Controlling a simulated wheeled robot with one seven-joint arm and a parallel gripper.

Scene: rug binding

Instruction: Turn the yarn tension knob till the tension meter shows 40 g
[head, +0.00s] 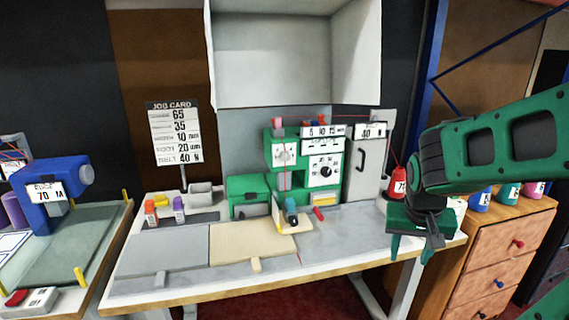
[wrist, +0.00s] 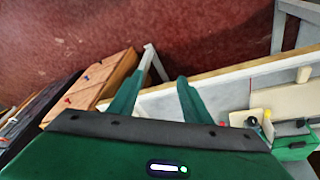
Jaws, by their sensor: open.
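The green binding machine (head: 268,152) stands at the back of the bench. Its front has a round dial with a black centre knob (head: 326,172) on a white plate and a pale round dial (head: 285,154) on the left column. Which one is the yarn tension knob I cannot tell. Above is a white scale strip (head: 323,131) with small numbers; its reading is too small to tell. A plate reading 40 (head: 370,131) sits on the grey cabinet to the right. My gripper (head: 415,252) is open and empty, low over the bench's right end, well apart from the knobs.
A red yarn cone (head: 396,183) stands behind my gripper, its thread running up. A job card (head: 174,133) stands at the left back. A green box (head: 247,194) and small bottles stand on the bench (head: 345,240). A drawer cabinet (head: 497,255) is at right.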

